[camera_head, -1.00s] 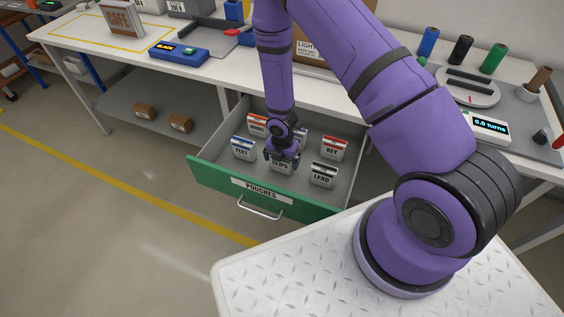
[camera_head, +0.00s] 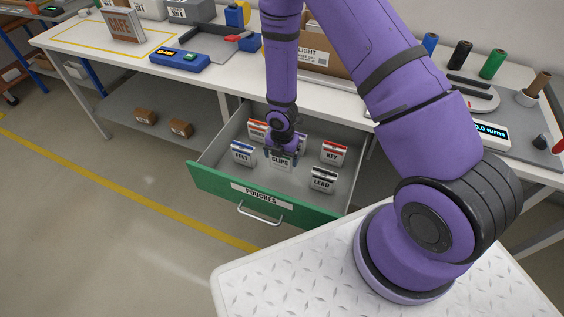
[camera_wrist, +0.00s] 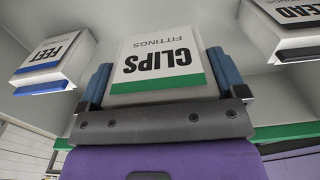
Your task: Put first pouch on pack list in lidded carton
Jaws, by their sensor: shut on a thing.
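My gripper (camera_head: 282,150) is shut on the CLIPS pouch (camera_head: 280,162), a white pouch with a green band. The pouch also shows between the fingers in the wrist view (camera_wrist: 158,62). It is held upright over the open green-fronted drawer (camera_head: 215,181) labelled POUCHES. Other pouches stand in the drawer: FEET (camera_head: 242,155) with a blue band, KEY (camera_head: 333,153) with red, LEAD (camera_head: 323,180) with black, and an orange-banded one (camera_head: 257,131) partly hidden by my arm. Another pouch behind my gripper is mostly hidden. A brown carton (camera_head: 330,67) on the bench is partly hidden by my arm. I see no readable pack list.
A blue device reading BLACK (camera_head: 179,55) and a grey tray (camera_head: 205,45) are on the bench. A framed CAFE sign (camera_head: 122,24) stands at the left. Several coloured rolls (camera_head: 460,54) and a turns display (camera_head: 491,133) are at the right.

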